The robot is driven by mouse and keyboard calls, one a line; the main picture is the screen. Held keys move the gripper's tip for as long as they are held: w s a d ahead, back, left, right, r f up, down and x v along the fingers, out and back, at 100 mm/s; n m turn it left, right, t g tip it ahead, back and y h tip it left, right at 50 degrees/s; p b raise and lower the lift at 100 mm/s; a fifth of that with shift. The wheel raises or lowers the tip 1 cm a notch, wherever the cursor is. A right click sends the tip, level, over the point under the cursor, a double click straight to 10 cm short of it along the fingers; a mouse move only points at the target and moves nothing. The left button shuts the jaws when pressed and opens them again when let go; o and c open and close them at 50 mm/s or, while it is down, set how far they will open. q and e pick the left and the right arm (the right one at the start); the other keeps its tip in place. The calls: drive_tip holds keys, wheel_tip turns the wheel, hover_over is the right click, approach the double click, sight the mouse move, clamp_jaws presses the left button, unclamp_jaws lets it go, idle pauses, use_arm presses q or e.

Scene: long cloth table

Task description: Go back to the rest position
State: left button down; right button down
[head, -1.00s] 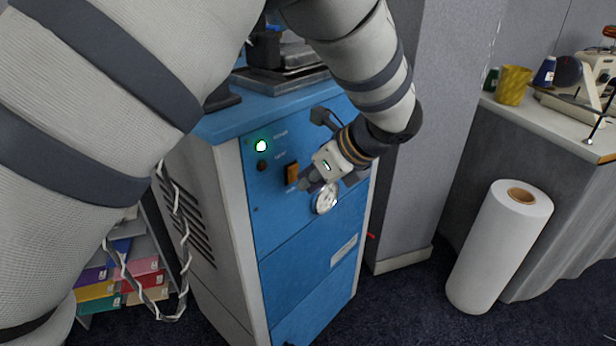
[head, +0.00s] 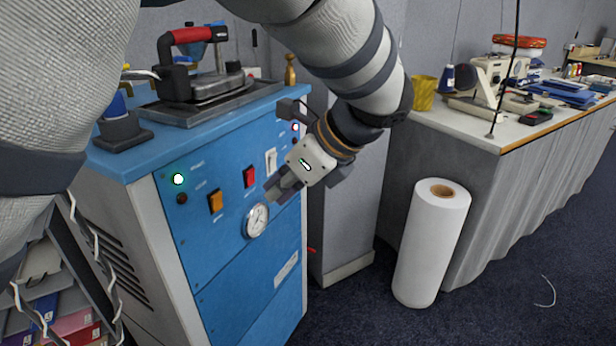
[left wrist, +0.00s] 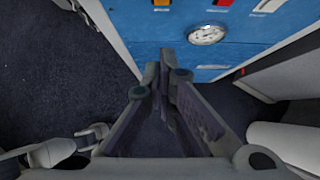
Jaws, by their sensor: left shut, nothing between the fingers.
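My left gripper (head: 278,190) shows in the head view in front of the blue machine's panel, near its right edge. In the left wrist view its fingers (left wrist: 167,75) are together with nothing between them. The blue machine (head: 230,275) has an orange switch (head: 216,201), a red switch (head: 250,177), a white switch (head: 271,160), a lit green lamp (head: 178,179) and a round gauge (head: 257,221). The gauge also shows in the left wrist view (left wrist: 207,35), beyond the fingertips. The fingers look apart from the panel. My right gripper is not in view.
An iron (head: 208,88) rests on top of the machine. A white roll (head: 431,245) stands on the floor to the right, beside a long cloth-covered table (head: 490,190) with a sewing machine (head: 490,77). A grey pillar (head: 350,225) stands behind my arm.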

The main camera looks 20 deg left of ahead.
use_arm(q)
drive_tip(key=s+d+f+n+g+h, duration=0.15)
drive_tip(key=s+f, duration=0.25)
drive_tip(key=f, duration=0.4)
drive_tip(key=s+f+n+g+h, duration=0.1)
drive_tip(key=s+f+n+h, duration=0.3)
drive_tip(key=f, duration=0.5)
drive_tip(key=s+f+n+g+h, duration=0.1)
drive_tip(key=s+f, duration=0.4)
drive_tip(key=f, duration=0.3)
drive_tip(key=s+a+f+n, duration=0.1)
drive_tip(key=s+f+n, duration=0.2)
drive_tip(key=s, duration=0.4)
drive_tip(key=s+a+f+n+h, duration=0.1)
drive_tip(key=s+a+f+n, duration=0.1)
drive_tip(key=s+n, duration=0.4)
drive_tip(key=s+a+f+n, duration=0.1)
drive_tip(key=s+f+n, duration=0.3)
drive_tip(key=s, duration=0.6)
drive_tip(key=shift+a+n, duration=0.15)
drive_tip(key=shift+n, duration=0.4)
drive_tip(key=shift+w+t+h, duration=0.1)
drive_tip(key=shift+t+h, duration=0.15)
